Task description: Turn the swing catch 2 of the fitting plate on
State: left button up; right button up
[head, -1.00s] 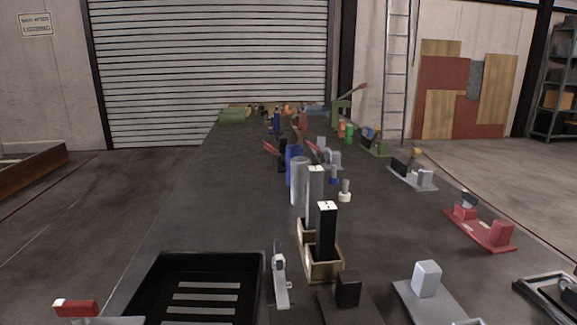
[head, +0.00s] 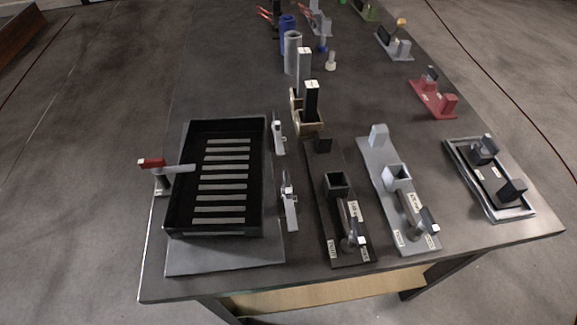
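A grey plate (head: 225,258) lies at the front left of the table and carries a black tray (head: 192,234) with several light slats. It looks like the fitting plate. Along the tray's right side stand two small grey-white catches, a far one (head: 278,135) and a near one (head: 289,199). Both lie roughly along the tray's edge. A red-tipped lever (head: 152,162) on a post stands at the tray's left side, its pale arm reaching over the rim. I cannot read which catch is number 2. Neither gripper is in view.
Right of the tray are a black fixture (head: 322,186), a light grey fixture (head: 376,172) and a framed dark plate (head: 490,213). A wooden holder (head: 309,127) with upright blocks and a red fixture (head: 433,99) stand farther back. The table's (head: 245,285) front edge is clear.

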aim_at(287, 189)
jog(key=k+l+u, duration=0.2)
jog(key=l, duration=0.2)
jog(key=k+l+u, duration=0.2)
jog(key=l, duration=0.15)
jog(key=k+l+u, duration=0.2)
jog(key=l, duration=0.15)
jog(key=i+l, duration=0.05)
jog(key=i, duration=0.05)
